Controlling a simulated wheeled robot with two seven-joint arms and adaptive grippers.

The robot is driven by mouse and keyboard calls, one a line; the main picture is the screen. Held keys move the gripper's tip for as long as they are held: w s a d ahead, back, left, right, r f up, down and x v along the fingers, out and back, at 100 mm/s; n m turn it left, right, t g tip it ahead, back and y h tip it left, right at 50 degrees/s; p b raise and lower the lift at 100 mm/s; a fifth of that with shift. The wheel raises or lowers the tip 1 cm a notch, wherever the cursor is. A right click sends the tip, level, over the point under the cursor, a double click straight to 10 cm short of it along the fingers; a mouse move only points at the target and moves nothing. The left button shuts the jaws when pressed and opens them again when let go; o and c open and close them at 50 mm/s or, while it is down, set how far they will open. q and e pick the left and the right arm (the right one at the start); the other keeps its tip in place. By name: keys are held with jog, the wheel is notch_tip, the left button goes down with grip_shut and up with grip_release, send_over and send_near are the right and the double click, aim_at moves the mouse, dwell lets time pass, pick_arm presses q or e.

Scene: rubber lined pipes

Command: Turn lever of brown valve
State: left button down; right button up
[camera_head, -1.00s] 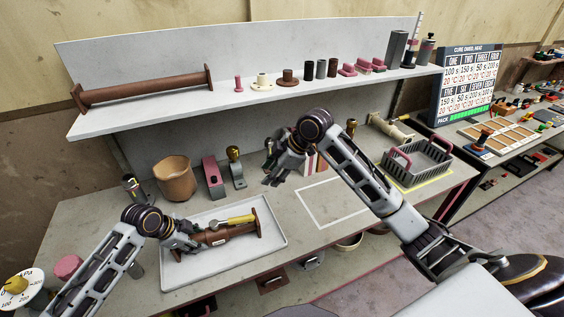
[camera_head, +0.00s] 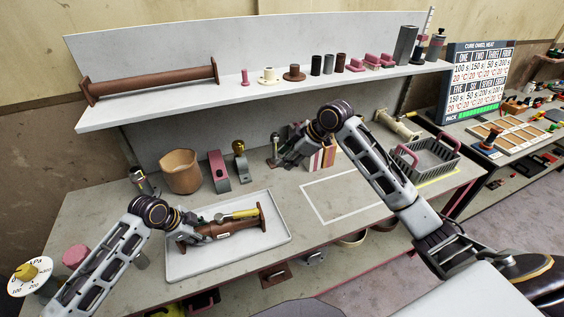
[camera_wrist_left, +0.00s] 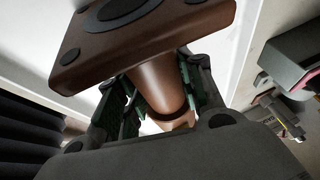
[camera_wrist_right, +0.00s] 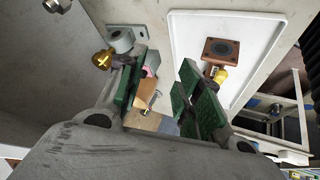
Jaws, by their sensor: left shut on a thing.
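The brown valve (camera_head: 247,231) lies on its side in a white tray (camera_head: 180,274) on the bench. Its yellow lever (camera_head: 240,214) lies along its top. My left gripper (camera_head: 193,237) is shut on the valve's left part, near the end flange. In the left wrist view its fingers clasp the brown neck (camera_wrist_left: 155,80) behind the square flange (camera_wrist_left: 150,30). My right gripper (camera_head: 281,162) is open and empty above the back of the bench, apart from the valve. The right wrist view shows the valve flange (camera_wrist_right: 221,48) and lever (camera_wrist_right: 221,76) beyond its fingers (camera_wrist_right: 160,85).
A striped block (camera_head: 322,155) is beside my right gripper. A grey basket (camera_head: 432,160) stands right. The white-outlined bench area (camera_head: 345,195) is clear.

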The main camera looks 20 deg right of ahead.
jog(key=shift+s+a+f, duration=0.15)
jog(key=shift+a+f, duration=0.15)
jog(key=c, duration=0.4)
jog(key=shift+a, duration=0.3)
grip_shut()
jog(key=shift+s+a+f+m+g+y, duration=0.25)
jog(key=shift+a+f+m+g+y, duration=0.4)
jog(key=shift+y, duration=1.2)
jog(key=shift+s+a+f+m+g+y, duration=0.4)
jog(key=shift+f+g+y, duration=0.45)
jog(key=shift+y, duration=0.95)
jog(key=shift+s+a+f+m+g+y, duration=0.15)
jog(key=shift+a+f+m+g+y, duration=0.4)
jog(key=shift+y, duration=1.3)
jog(key=shift+f+g, duration=0.15)
jog(key=shift+g, duration=0.1)
